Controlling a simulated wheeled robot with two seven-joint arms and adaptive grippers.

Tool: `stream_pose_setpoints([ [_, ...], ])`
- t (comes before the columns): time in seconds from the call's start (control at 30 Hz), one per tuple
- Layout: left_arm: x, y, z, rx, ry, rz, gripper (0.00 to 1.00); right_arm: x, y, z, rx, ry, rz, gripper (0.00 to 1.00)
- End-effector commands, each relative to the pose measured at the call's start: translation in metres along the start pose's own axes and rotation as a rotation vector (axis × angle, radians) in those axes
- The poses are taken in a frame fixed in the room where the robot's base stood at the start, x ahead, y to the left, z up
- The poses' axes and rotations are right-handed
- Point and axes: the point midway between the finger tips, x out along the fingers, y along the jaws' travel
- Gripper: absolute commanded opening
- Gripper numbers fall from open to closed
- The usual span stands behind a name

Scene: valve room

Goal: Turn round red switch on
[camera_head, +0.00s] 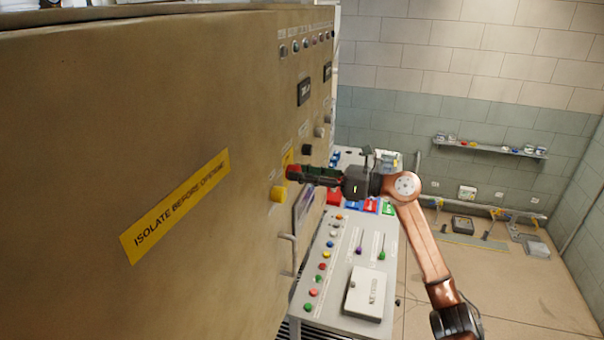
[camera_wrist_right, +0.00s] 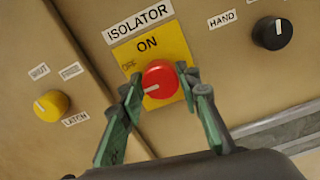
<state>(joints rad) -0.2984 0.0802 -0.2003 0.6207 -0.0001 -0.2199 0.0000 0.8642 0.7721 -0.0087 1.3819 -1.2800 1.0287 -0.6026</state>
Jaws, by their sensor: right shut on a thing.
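The round red switch (camera_wrist_right: 160,80) sits on a yellow plate (camera_wrist_right: 172,47) marked ON, under an ISOLATOR label, in the right wrist view. Its white pointer line points left. My right gripper (camera_wrist_right: 158,88) has its green fingers on either side of the red switch and is shut on it. In the head view the right gripper (camera_head: 297,173) reaches left to the cabinet face, with the red switch (camera_head: 291,172) at its fingertips. My left gripper is not in view.
A yellow knob (camera_wrist_right: 51,105) is left of the switch and a black knob (camera_wrist_right: 272,33) right of it. The beige cabinet (camera_head: 120,120) fills the left. A console (camera_head: 345,270) with buttons stands below my right arm. Open floor (camera_head: 515,300) lies to the right.

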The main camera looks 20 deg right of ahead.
Motion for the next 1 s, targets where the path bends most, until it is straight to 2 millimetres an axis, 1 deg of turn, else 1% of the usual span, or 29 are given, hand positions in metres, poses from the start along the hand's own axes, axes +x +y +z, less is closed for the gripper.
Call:
stream_pose_setpoints([
  [0.03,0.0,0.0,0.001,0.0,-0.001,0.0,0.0,0.0,0.0,0.0,0.0,0.0,-0.001,0.21],
  [0.2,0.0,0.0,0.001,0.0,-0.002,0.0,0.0,0.0,-0.001,0.0,0.0,0.0,-0.001,0.09],
  [0.27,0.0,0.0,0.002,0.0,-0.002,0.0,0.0,0.0,-0.001,0.0,0.0,0.0,-0.001,0.07],
  [0.47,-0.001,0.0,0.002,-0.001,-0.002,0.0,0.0,0.0,-0.001,0.0,0.018,0.0,-0.002,0.07],
  [0.63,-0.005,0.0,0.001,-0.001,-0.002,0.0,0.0,-0.001,-0.001,0.001,0.077,0.0,-0.003,0.07],
  [0.77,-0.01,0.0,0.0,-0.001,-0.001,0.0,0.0,0.0,-0.001,0.001,0.161,-0.001,-0.002,0.07],
  [1.0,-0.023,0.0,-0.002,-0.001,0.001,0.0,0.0,-0.001,-0.001,0.002,0.374,-0.006,-0.001,0.07],
])
